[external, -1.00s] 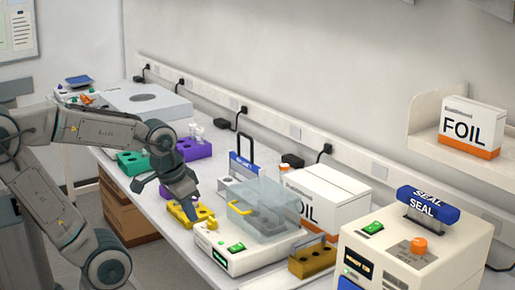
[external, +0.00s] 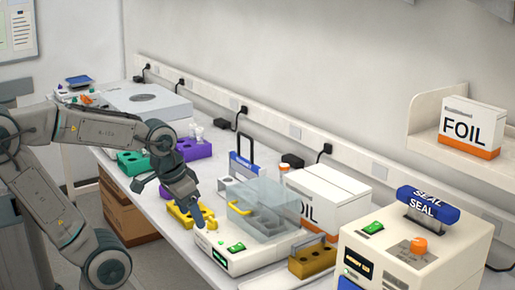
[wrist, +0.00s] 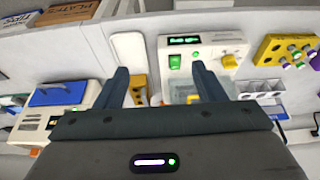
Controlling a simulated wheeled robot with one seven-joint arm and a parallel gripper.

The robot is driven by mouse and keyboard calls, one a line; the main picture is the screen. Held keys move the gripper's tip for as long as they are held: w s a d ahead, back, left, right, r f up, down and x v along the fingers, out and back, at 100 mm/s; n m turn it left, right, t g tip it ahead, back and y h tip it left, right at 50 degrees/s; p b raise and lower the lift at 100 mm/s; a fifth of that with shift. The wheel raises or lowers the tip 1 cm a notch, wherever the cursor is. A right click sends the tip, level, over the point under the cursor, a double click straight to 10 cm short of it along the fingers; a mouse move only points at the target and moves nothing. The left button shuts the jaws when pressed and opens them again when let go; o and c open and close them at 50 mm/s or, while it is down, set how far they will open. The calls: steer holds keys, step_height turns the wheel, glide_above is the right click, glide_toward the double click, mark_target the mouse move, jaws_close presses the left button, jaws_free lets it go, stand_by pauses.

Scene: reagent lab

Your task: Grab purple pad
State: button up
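A purple block with holes in its top (external: 195,149) sits on the bench behind my wrist in the external view; part of it is hidden by my arm. I cannot make out a separate purple pad. My gripper (external: 193,212) points down in front of the purple block, over the yellow rack (external: 180,217) and beside the white device with the green button (external: 240,256). In the wrist view my gripper (wrist: 161,70) is open, its two dark fingers wide apart with nothing held between them.
A green rack (external: 131,163) stands left of the purple block. A clear lid (external: 266,205) stands over the white device. A brown rack (external: 312,259), foil box (external: 330,196) and sealer (external: 415,250) fill the right. The wrist view shows a white oblong plate (wrist: 128,47).

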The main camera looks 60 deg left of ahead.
steer(key=o, duration=0.7)
steer(key=shift+c, duration=0.2)
steer(key=w+a+r+m+g+b, duration=0.1)
steer(key=w+a+r+m, duration=0.2)
steer(key=w+a, duration=0.75)
steer(key=w+a+r+m+b, duration=0.2)
steer(key=w+a+r+m, duration=0.1)
steer(key=w+a, duration=0.7)
steer(key=w+a+f+m+g, duration=0.1)
steer(key=a+f+m, duration=0.1)
steer(key=a, duration=0.7)
steer(key=w+a+f+m, duration=0.2)
steer(key=a+f+m, duration=0.1)
steer(key=a, duration=0.7)
steer(key=s+a+f+m+g+b, duration=0.1)
steer(key=s+a+f+m, duration=0.2)
steer(key=a, duration=0.4)
steer(key=a+f+m+g+b, duration=0.1)
steer(key=a+f+m, duration=0.1)
steer(key=a+f, duration=0.4)
step_height(320, 180, down, 8)
steer(key=shift+s+a+b, duration=0.15)
steer(key=shift+b, duration=0.25)
steer(key=shift+a+f+p, duration=0.2)
steer(key=shift+f+p, duration=0.1)
steer(key=shift+f, duration=1.05)
steer(key=shift+a+f+p, duration=0.15)
steer(key=shift+f+p, duration=0.15)
steer(key=shift+f, duration=1.05)
